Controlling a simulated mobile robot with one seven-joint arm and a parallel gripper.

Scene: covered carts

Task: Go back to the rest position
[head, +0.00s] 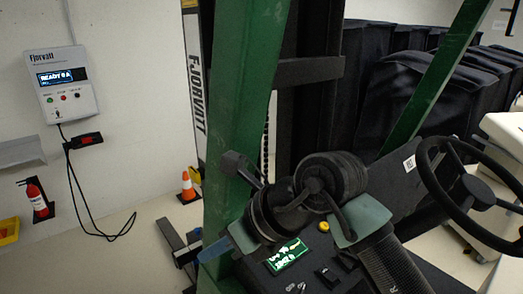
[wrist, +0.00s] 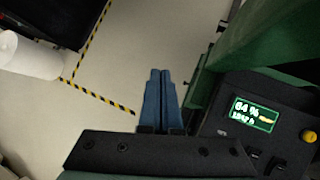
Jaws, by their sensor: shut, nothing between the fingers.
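My gripper (wrist: 160,74) shows in the wrist view with its two blue fingers pressed together and nothing between them. The fingers hang over bare pale floor, left of a dark control panel (wrist: 262,148) with a lit green display. In the head view my arm crosses the middle, in front of a green post (head: 240,110). The blue tip of my gripper (head: 208,252) pokes out at the lower left of the arm, beside the post's lower part. Much of the gripper is hidden there.
A steering wheel (head: 428,180) stands right of my arm. Black covered carts (head: 440,90) fill the back right. A wall charger box (head: 62,82), a fire extinguisher (head: 37,197) and an orange cone (head: 188,186) are at the left. Floor there is partly clear.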

